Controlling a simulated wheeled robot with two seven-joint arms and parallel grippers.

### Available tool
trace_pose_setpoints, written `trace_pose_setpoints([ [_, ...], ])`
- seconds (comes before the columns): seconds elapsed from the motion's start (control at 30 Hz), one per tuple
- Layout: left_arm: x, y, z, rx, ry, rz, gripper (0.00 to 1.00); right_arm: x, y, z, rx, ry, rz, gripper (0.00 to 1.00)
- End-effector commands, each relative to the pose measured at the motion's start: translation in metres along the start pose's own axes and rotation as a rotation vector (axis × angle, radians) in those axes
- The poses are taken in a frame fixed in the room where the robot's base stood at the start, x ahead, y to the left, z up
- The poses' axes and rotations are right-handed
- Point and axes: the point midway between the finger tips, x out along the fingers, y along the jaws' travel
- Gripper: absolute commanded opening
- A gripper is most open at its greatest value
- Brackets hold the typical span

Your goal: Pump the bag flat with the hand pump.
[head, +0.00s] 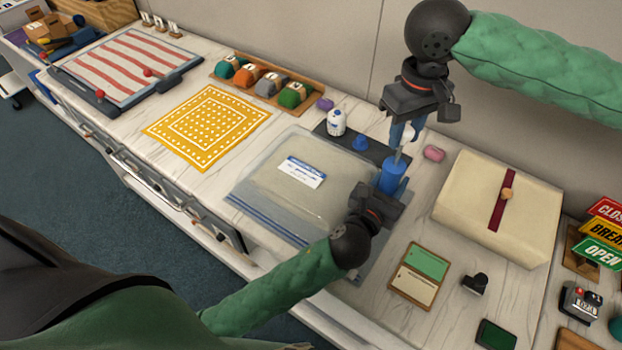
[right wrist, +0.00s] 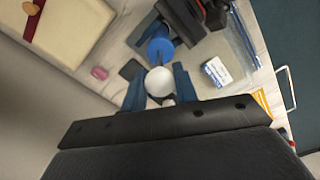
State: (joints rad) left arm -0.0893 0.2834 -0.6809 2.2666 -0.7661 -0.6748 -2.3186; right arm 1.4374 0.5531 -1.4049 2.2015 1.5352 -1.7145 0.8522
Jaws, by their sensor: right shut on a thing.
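The clear bag (head: 262,170) lies on the counter with a pale, flat-looking filling, a white-and-blue label and a blue strip along its near edge. The blue hand pump (head: 393,177) stands upright at the bag's right side; its round top shows in the right wrist view (right wrist: 158,50). My right gripper (head: 404,132) is above the pump, shut on its white knob-like handle (right wrist: 159,82), with a thin rod below. My left gripper (head: 385,192) is low against the pump body; its fingers are mostly hidden, so its grip is unclear.
A white bottle (head: 336,122) stands on a dark strip behind the bag. A cream package (head: 500,205) with a red band is at the right, with a pink block (head: 434,153) behind. A green-and-cream card (head: 422,274) lies in front. A yellow cloth (head: 207,125) lies left.

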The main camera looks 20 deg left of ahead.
Motion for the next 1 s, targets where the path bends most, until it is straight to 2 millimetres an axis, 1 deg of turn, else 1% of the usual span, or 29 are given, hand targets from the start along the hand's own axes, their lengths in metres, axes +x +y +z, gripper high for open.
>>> trace_pose_setpoints([
  [0.3, 0.0, 0.0, -0.002, 0.0, 0.003, 0.0, 0.07, -0.022, 0.0, -0.001, 0.0, 0.002, 0.001, 0.16],
  [0.37, 0.0, 0.0, -0.002, 0.0, 0.003, 0.0, 0.07, -0.024, 0.0, 0.0, 0.0, 0.002, 0.001, 0.16],
  [0.43, 0.0, 0.0, -0.002, 0.0, 0.003, 0.0, 0.07, -0.023, 0.0, 0.0, 0.0, 0.001, 0.001, 0.16],
  [0.57, 0.0, 0.0, -0.002, 0.0, 0.003, 0.0, 0.07, -0.014, 0.0, 0.0, 0.0, -0.001, -0.001, 0.16],
  [1.0, 0.0, 0.0, -0.001, 0.001, 0.002, 0.0, 0.07, 0.029, 0.0, 0.0, 0.0, -0.001, -0.001, 0.16],
])
